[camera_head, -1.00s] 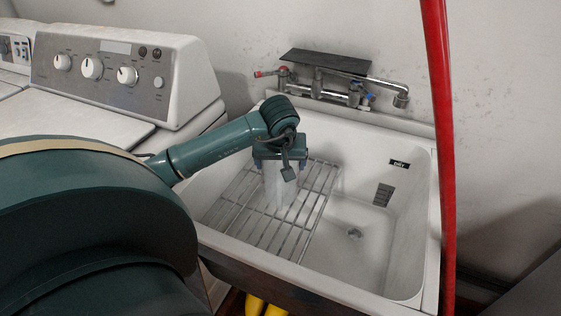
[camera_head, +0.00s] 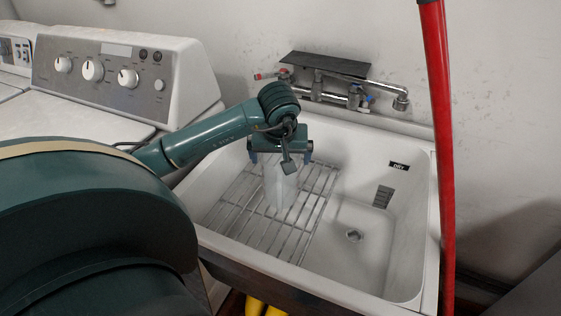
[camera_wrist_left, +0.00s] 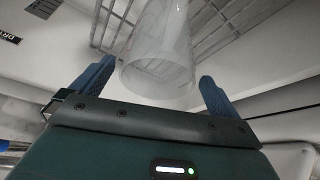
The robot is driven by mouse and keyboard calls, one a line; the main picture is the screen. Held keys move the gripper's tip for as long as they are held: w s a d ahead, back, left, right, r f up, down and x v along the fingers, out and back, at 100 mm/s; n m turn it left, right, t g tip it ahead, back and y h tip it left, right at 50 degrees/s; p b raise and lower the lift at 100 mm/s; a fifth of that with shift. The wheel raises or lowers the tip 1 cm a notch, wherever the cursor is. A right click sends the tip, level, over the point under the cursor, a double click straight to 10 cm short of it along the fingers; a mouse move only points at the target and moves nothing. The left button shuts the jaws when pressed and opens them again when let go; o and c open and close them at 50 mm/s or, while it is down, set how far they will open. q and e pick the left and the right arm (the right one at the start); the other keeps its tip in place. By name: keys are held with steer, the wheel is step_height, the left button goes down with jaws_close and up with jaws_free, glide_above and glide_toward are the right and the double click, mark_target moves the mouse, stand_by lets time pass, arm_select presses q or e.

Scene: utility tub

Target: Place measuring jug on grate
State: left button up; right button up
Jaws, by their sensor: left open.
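The measuring jug (camera_head: 281,188) is clear and whitish and stands upright on the wire grate (camera_head: 233,213) in the left part of the tub. It also shows in the left wrist view (camera_wrist_left: 162,58), between the fingers but apart from them. My left gripper (camera_head: 281,160) is open just above the jug, and in the left wrist view its blue fingertips (camera_wrist_left: 152,84) are spread on either side. The gripper hides the jug's top in the head view. My right gripper is not in view.
The white utility tub (camera_head: 405,225) has a bare basin with a drain (camera_head: 354,235) right of the grate. A wall faucet (camera_head: 340,92) sits behind it. A red pole (camera_head: 438,150) stands at the right. A washing machine (camera_head: 110,75) is at the left.

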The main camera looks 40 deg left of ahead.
arm_select(q)
steer(key=v, duration=0.7)
steer(key=shift+s+d+r+p, duration=0.1)
steer(key=shift+r+p, duration=0.2)
steer(key=shift+r, duration=0.1)
steer(key=shift+s, duration=0.1)
